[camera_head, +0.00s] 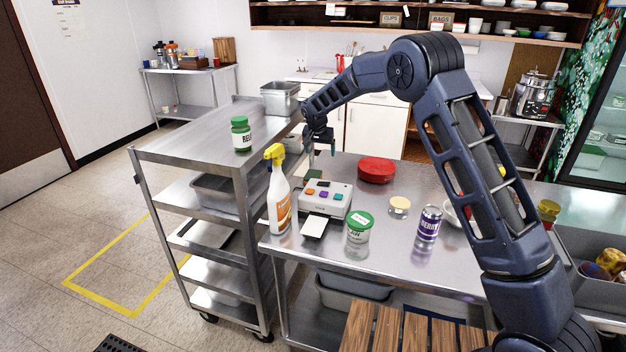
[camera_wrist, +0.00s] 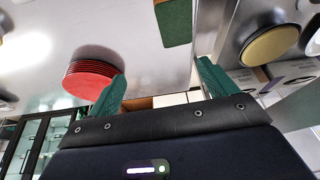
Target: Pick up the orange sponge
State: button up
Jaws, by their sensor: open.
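No plainly orange sponge shows. A dark green flat block (camera_head: 313,176), which may be the sponge's scouring side, lies on the steel table behind the white button box. It also shows as a green rectangle (camera_wrist: 174,20) at the top of the wrist view, cut by the frame edge. I cannot tell the colour of its lower part. My gripper (camera_head: 321,150) is above the far left part of the table, over and slightly behind the block. In the wrist view my gripper (camera_wrist: 160,72) has its teal fingers apart, with nothing between them and the block beyond their tips.
A red stack of plates (camera_head: 377,170) stands right of the block. The white button box (camera_head: 326,198), a spray bottle (camera_head: 278,195), a green-lidded jar (camera_head: 359,236) and a purple can (camera_head: 429,224) stand nearer. A steel cart (camera_head: 190,160) adjoins at left, holding a relish jar (camera_head: 241,134).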

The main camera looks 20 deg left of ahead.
jog(key=a+f, duration=0.3)
jog(key=a, duration=0.1)
send_over(313, 175)
jog(key=s, duration=0.2)
jog(key=f, duration=0.4)
jog(key=shift+w+f, duration=0.2)
jog(key=shift+f, duration=0.2)
jog(key=shift+s+x, duration=0.15)
jog(key=shift+x, duration=1.2)
jog(key=shift+s+x, duration=0.2)
jog(key=shift+x, duration=1.1)
jog(key=shift+d+f, duration=0.1)
jog(key=shift+f, duration=0.3)
jog(key=c, duration=1.1)
